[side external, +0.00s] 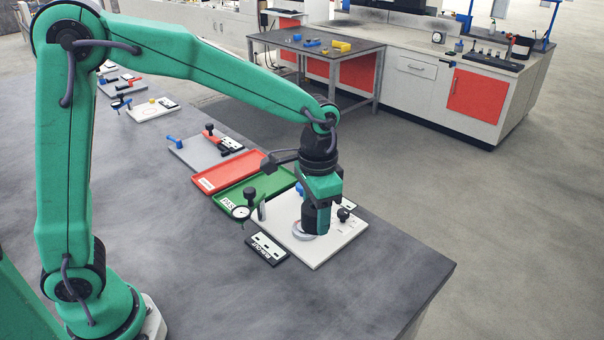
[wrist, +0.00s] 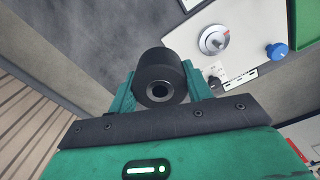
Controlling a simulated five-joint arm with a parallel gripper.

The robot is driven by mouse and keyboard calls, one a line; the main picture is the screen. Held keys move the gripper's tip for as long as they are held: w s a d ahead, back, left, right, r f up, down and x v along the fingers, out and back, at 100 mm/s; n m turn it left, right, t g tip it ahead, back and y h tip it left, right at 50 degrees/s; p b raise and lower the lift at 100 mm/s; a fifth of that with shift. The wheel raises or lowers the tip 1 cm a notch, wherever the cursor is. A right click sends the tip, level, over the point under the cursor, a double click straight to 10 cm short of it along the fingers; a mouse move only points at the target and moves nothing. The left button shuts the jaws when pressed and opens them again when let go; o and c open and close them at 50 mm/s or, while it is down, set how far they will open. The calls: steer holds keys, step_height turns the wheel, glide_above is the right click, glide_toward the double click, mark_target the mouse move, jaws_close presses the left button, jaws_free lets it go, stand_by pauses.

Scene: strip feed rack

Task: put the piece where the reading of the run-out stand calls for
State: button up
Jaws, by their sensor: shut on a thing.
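My gripper (side external: 319,205) is shut on a black cylindrical piece (wrist: 162,66) with a bore in its end. The piece also shows below the gripper in the side view (side external: 316,220). I hold it over or near the white base plate (side external: 318,262) of the run-out stand. A silver disc (wrist: 213,40) with a red mark sits on that plate, apart from the piece in the wrist view. A round dial gauge (side external: 241,212) stands at the plate's left; its reading is too small to make out. A blue knob (wrist: 277,50) is on the plate.
A green tray (side external: 254,192) with a label that seems to begin "PAS" and a red tray (side external: 231,172) lie behind the stand. A dark label plate (side external: 268,249) lies in front. A grey board (side external: 208,152) with parts is farther back. The table's front is clear.

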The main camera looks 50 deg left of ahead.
steer(key=shift+a, duration=0.1)
steer(key=n, duration=1.1)
glide_toward(249, 183)
steer(key=s+d, duration=0.1)
steer(key=s+d+f, duration=0.1)
steer(key=d, duration=0.1)
steer(key=s+d+f, duration=0.1)
steer(key=shift+d, duration=0.25)
steer(key=shift+f, duration=2)
steer(key=shift+f, duration=0.15)
steer(key=o, duration=1.1)
